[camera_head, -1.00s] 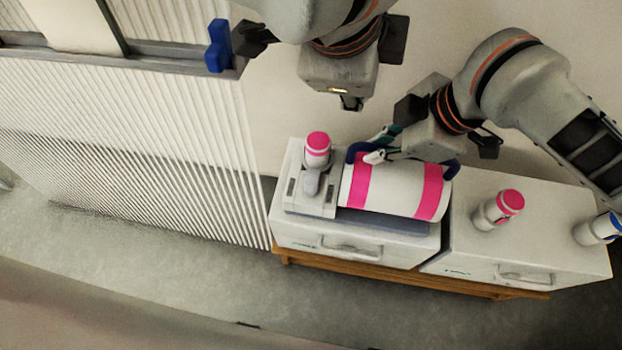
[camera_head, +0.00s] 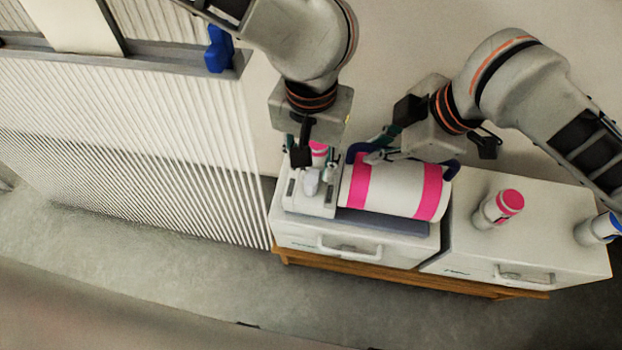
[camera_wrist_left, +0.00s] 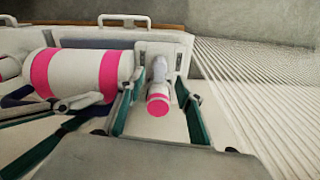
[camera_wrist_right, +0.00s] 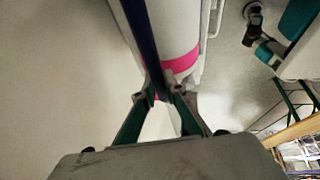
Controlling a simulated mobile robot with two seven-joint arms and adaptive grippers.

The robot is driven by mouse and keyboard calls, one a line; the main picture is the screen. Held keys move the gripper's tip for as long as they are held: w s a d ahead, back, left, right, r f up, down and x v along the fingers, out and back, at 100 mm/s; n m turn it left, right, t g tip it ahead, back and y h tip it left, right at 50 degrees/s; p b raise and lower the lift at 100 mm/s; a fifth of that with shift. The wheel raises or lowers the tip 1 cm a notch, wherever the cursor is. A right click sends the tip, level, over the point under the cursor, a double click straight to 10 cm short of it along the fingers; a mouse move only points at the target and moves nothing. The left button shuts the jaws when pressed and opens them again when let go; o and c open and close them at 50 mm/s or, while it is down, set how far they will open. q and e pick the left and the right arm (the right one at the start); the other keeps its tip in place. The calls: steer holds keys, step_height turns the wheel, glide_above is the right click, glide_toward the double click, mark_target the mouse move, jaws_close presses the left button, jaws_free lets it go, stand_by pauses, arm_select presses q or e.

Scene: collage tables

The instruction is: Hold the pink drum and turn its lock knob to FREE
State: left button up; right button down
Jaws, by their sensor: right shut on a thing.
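The drum (camera_head: 395,190) is a white cylinder with two pink bands, lying on its side on a grey cradle. A dark blue handle bar (camera_wrist_right: 140,35) runs along it. My right gripper (camera_wrist_right: 163,92) is shut on this bar; in the head view it (camera_head: 376,157) is behind the drum. The grey lock knob (camera_head: 312,182) is on the mount left of the drum, by a pink-topped canister (camera_wrist_left: 158,102). My left gripper (camera_wrist_left: 156,95) is open above the mount, fingers either side of the canister and knob, seemingly apart from both. The knob's markings cannot be read.
The mount and drum stand on a white drawer cabinet (camera_head: 330,241) on a wooden base. Another cabinet (camera_head: 540,235) at right bears a pink-topped canister (camera_head: 500,208) and a blue-topped one (camera_head: 600,229). A ribbed white panel (camera_head: 130,150) stands left.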

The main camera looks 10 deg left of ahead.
mark_target(311, 179)
arm_select(q)
step_height(311, 179, down, 8)
stand_by(0.4)
jaws_close()
